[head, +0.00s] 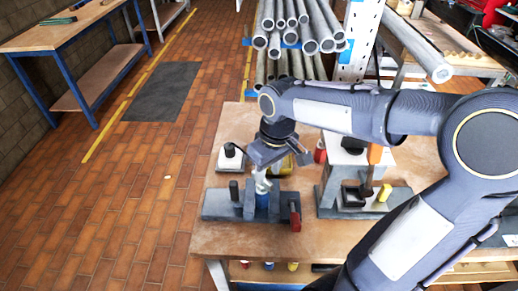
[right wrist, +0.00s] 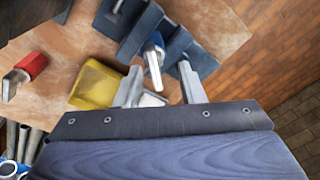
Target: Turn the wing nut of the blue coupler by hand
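The blue coupler (head: 262,201) sits in the grey fixture (head: 222,205) on the workbench, partly hidden under my right gripper. In the right wrist view the coupler (right wrist: 153,43) shows as a blue and silver piece with a pale wing-shaped part (right wrist: 154,75), seemingly its wing nut, pointing toward my gripper. My right gripper (head: 262,180) points down over it. In the right wrist view its two fingers (right wrist: 159,80) stand apart, with the pale part between their tips. I see gaps beside it; contact cannot be told. My left gripper is not in view.
A yellow block (right wrist: 95,85) lies close to the right gripper's fingers. A red-handled part (head: 295,216) stands at the fixture's right end. A second grey fixture (head: 335,205) stands to the right. Bare bench top (head: 240,240) lies in front. Pipes (head: 300,30) are stacked behind.

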